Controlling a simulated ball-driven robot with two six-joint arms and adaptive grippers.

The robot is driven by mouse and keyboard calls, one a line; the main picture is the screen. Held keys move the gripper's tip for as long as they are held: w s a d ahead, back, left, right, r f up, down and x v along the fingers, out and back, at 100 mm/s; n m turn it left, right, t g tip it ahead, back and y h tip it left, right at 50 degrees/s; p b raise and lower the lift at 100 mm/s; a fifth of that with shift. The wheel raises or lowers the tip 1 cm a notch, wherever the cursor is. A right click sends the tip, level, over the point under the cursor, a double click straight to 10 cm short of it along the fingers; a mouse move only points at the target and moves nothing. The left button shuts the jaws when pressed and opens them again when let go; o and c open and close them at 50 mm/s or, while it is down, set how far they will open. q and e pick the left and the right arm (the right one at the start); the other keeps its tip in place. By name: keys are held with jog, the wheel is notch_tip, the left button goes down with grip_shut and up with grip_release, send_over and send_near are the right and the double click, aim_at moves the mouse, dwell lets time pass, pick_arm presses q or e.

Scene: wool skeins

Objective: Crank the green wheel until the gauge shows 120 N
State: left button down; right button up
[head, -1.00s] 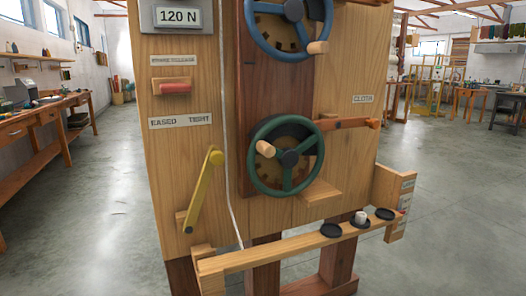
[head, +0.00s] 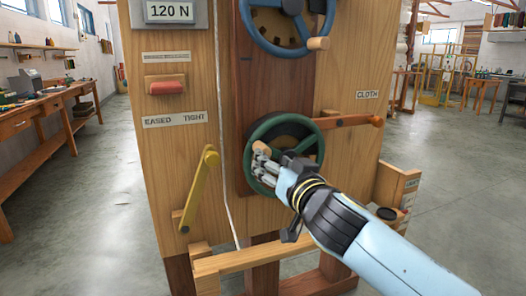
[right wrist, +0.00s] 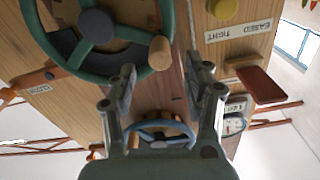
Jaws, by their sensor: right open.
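The green wheel (head: 312,126) is mounted on the lower front of the wooden frame. Its light wooden crank knob (head: 259,147) is at the left, just beyond my right gripper's fingertips. The gauge display (head: 170,12) at the top left reads 120 N. My right gripper (head: 264,166) is open in front of the wheel and covers its lower part. In the right wrist view the open fingers (right wrist: 168,74) stand either side of the knob (right wrist: 160,53), which appears just ahead of the tips; contact cannot be told. The green wheel's rim (right wrist: 168,14) also shows there. My left gripper is not in view.
A blue wheel (head: 246,22) sits above the green one. A yellow lever (head: 199,187) is at the left under the EASED and TIGHT label, with a red handle (head: 166,87) above it. A wooden arm (head: 348,121) sticks out right of the green wheel.

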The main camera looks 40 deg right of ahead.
jog(key=x, duration=0.7)
jog(key=shift+p, duration=0.3)
jog(key=shift+c, duration=0.2)
grip_shut()
